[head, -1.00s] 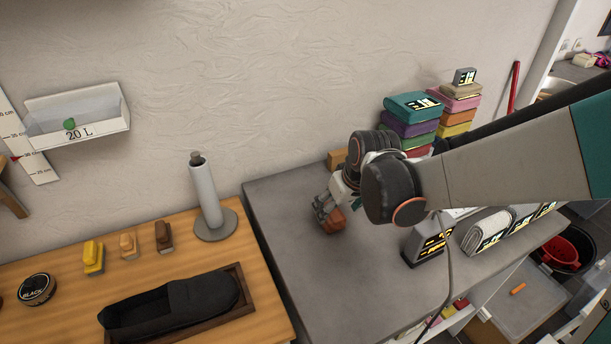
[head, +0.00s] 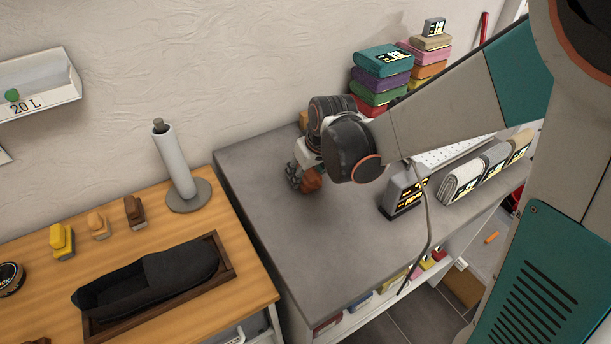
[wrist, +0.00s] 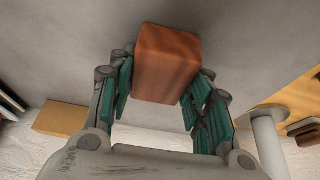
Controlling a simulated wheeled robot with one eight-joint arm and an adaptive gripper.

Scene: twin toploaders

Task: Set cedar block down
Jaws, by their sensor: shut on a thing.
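The cedar block (head: 312,179) is a reddish-brown wooden block. It shows large in the wrist view (wrist: 167,62), between the green-padded fingers of my gripper (wrist: 160,88). In the head view my gripper (head: 302,179) is over the grey counter (head: 270,235), near its back left part, shut on the block. The block is close to the counter top. I cannot tell whether it touches the surface.
A tan block (wrist: 62,119) lies by the wall. Stacked coloured cloths (head: 383,62) stand behind my arm. The wooden table (head: 60,212) holds brushes, a shoe and a grey post (head: 176,165). The counter's front left is clear.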

